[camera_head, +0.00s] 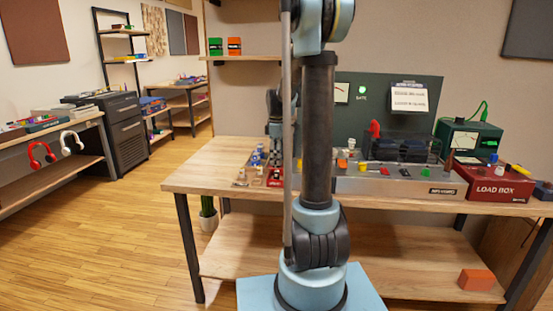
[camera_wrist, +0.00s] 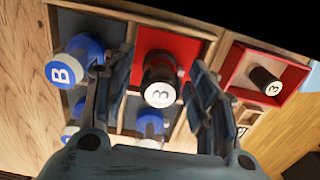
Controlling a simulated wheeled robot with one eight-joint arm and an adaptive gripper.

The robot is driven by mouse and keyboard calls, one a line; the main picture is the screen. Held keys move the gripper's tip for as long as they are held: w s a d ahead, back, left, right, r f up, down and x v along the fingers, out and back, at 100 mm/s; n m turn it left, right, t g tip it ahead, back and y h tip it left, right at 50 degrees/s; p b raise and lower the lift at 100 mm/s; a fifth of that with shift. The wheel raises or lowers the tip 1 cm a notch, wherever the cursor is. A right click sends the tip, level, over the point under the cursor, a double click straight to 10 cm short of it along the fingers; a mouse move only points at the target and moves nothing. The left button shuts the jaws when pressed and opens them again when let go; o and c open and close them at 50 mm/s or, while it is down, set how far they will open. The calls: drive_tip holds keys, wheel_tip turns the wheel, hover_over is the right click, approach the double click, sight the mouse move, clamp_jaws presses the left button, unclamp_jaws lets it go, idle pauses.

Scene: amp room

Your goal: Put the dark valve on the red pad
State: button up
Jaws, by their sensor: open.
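In the wrist view a dark valve (camera_wrist: 158,70) with a white lettered end stands over the red pad (camera_wrist: 180,42), which lines one compartment of a wooden divided tray (camera_wrist: 125,10). My gripper (camera_wrist: 160,100) is open, with one finger on each side of the dark valve. A gap shows on the right side; contact on the left cannot be told. In the head view my gripper (camera_head: 274,125) points down above the tray (camera_head: 242,183) at the left part of the bench. The valve's base is partly hidden.
Blue valves (camera_wrist: 80,62) stand in neighbouring compartments close to my fingers. In the head view a grey panel (camera_head: 390,186) and a red load box (camera_head: 490,183) occupy the bench's right.

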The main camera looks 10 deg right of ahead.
drive_tip(key=shift+r, duration=0.1)
wheel_tip(320, 180, up, 11)
drive_tip(key=shift+r, duration=0.15)
drive_tip(key=s+f+m+t, duration=0.15)
drive_tip(key=s+m, duration=0.25)
drive_tip(key=s, duration=0.6)
drive_tip(key=s+f+m, duration=0.3)
drive_tip(key=s, duration=0.7)
drive_tip(key=s+f+m, duration=0.7)
drive_tip(key=s+f, duration=0.5)
drive_tip(key=s, duration=0.3)
drive_tip(key=shift+s+f+t, duration=0.15)
drive_tip(key=shift+f+t, duration=0.2)
